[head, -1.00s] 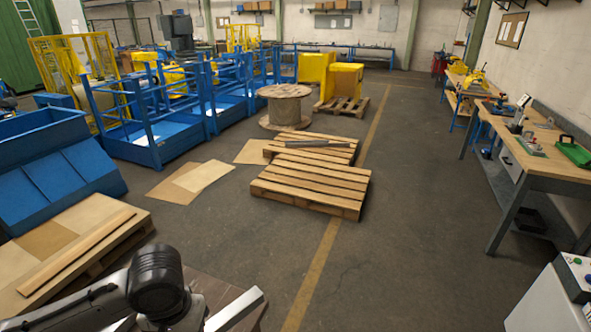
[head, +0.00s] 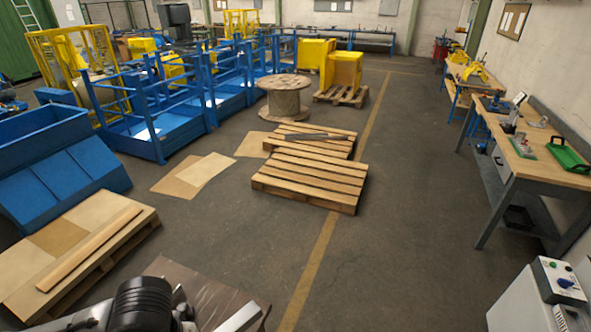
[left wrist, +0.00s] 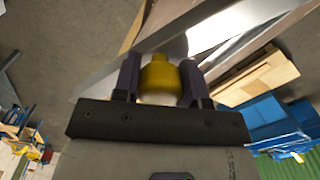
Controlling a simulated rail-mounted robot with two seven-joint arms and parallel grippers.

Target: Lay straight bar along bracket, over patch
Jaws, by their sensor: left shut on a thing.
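In the left wrist view, my left gripper (left wrist: 160,68) is shut on a yellow rounded piece (left wrist: 160,77) with a pale lower end. A long grey metal strip (left wrist: 105,80) runs slantwise behind it. I cannot tell whether the yellow piece is fixed to that strip. In the head view, the end of a light metal bar (head: 238,319) shows at the bottom edge, over a brown tabletop (head: 205,290). My left arm covers much of this corner. I cannot make out the bracket or the patch. My right gripper is in neither view.
A low pallet with a wooden plank (head: 90,248) lies at left, near a blue bin (head: 70,175). Wooden pallets (head: 310,182) lie ahead. A workbench (head: 545,165) and a control box (head: 540,295) stand at right. The floor between is clear.

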